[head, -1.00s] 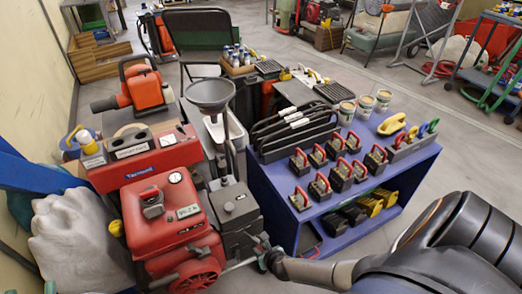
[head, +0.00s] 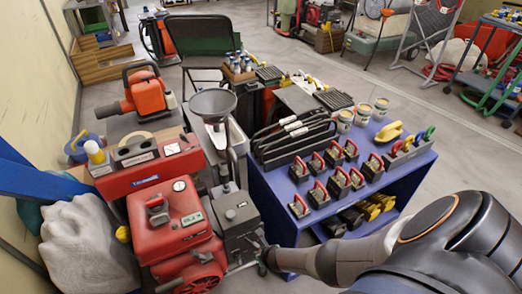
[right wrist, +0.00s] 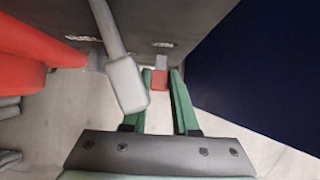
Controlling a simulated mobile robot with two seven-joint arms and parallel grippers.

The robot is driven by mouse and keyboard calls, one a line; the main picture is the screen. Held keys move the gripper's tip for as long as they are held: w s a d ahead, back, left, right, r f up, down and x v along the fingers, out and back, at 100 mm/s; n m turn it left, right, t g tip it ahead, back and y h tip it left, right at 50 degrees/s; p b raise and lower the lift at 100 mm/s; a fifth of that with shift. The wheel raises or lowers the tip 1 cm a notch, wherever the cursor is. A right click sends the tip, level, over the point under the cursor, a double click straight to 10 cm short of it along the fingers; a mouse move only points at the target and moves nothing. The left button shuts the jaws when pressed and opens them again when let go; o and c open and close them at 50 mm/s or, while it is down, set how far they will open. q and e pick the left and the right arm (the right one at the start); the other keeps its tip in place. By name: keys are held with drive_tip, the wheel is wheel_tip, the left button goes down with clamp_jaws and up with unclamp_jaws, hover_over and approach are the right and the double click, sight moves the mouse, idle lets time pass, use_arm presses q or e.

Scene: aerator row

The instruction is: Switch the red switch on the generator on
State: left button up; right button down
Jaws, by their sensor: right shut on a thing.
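The red generator (head: 165,215) stands at the left front in the head view, with a dark grey engine block (head: 238,222) on its right side. In the right wrist view a small red switch (right wrist: 159,81) sits on the dark housing (right wrist: 165,22). My right gripper (right wrist: 160,80) has its green fingers on either side of the switch and is shut on it. A grey bar with a blunt end (right wrist: 126,84) hides part of the left finger. In the head view my right gripper (head: 268,258) is small and dark beside the engine block. My left gripper is out of view.
A blue workbench (head: 280,195) with several red-handled blocks stands close to the right of the generator. A grey funnel (head: 212,103) rises behind the engine block. A pale sack (head: 88,240) lies at the left. Open floor (head: 455,150) lies right of the bench.

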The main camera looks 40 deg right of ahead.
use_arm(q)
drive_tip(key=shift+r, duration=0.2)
use_arm(e)
drive_tip(key=shift+w+r, duration=0.1)
drive_tip(key=shift+w, duration=0.05)
idle(0.3)
drive_tip(key=c, duration=0.7)
unclamp_jaws()
drive_tip(key=shift+s+r+p, duration=0.3)
drive_tip(key=shift+r+p, duration=0.15)
drive_tip(key=shift+p, duration=0.3)
use_arm(q)
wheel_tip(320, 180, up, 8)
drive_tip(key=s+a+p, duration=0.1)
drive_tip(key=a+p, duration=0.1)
drive_tip(key=p, duration=0.8)
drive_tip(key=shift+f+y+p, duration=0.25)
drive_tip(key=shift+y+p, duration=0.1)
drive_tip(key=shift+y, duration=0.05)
use_arm(e)
drive_tip(key=v, duration=1.1)
drive_tip(key=shift+s+a+r, duration=0.1)
drive_tip(key=shift+r, duration=0.05)
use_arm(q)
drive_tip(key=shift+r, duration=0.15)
